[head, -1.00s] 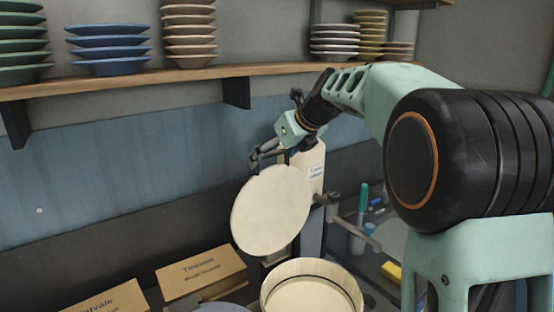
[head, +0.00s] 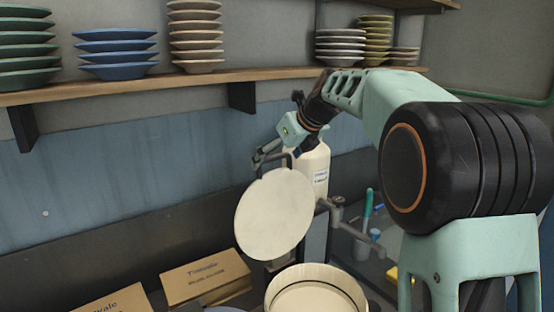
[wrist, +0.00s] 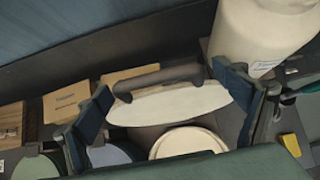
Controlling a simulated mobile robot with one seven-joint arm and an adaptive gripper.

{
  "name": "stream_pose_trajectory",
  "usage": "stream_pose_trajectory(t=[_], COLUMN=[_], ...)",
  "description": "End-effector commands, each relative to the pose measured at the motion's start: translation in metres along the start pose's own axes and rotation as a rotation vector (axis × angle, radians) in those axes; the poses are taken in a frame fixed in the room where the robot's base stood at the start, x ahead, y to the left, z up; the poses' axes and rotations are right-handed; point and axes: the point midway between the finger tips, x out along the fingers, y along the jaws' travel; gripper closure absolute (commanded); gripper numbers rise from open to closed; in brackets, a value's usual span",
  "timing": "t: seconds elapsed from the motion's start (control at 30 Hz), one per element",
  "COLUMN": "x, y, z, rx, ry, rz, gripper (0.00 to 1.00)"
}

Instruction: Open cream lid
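The round cream lid (head: 273,215) stands raised and steeply tilted above the back of the round cream pot (head: 316,287). The pot is open at the top. In the wrist view the lid (wrist: 180,106) shows nearly edge-on, with a dark bar handle (wrist: 158,80) on its back. The pot's rim (wrist: 190,140) shows below it. My gripper (head: 265,157) is at the lid's upper back edge. In the wrist view my gripper (wrist: 163,80) has its fingers spread wide, with the handle between them and gaps at both ends. Any contact with the lid is unclear.
A cream bottle (head: 313,168) stands close behind the lid, with a grey tap (head: 345,220) at its right. Cardboard boxes (head: 205,275) lie at the left. A wooden shelf (head: 190,80) with stacked plates runs above. A yellow sponge (head: 392,274) lies at the right.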

Motion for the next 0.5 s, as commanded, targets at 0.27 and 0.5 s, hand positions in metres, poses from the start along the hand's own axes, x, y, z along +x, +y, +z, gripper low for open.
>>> stream_pose_trajectory(t=[0.27, 0.5], x=[-0.019, -0.071], y=[0.0, -0.001], z=[0.0, 0.0], rx=[-0.001, 0.0], ry=[-0.001, -0.002], rz=[0.0, -0.002], gripper=[0.1, 0.1])
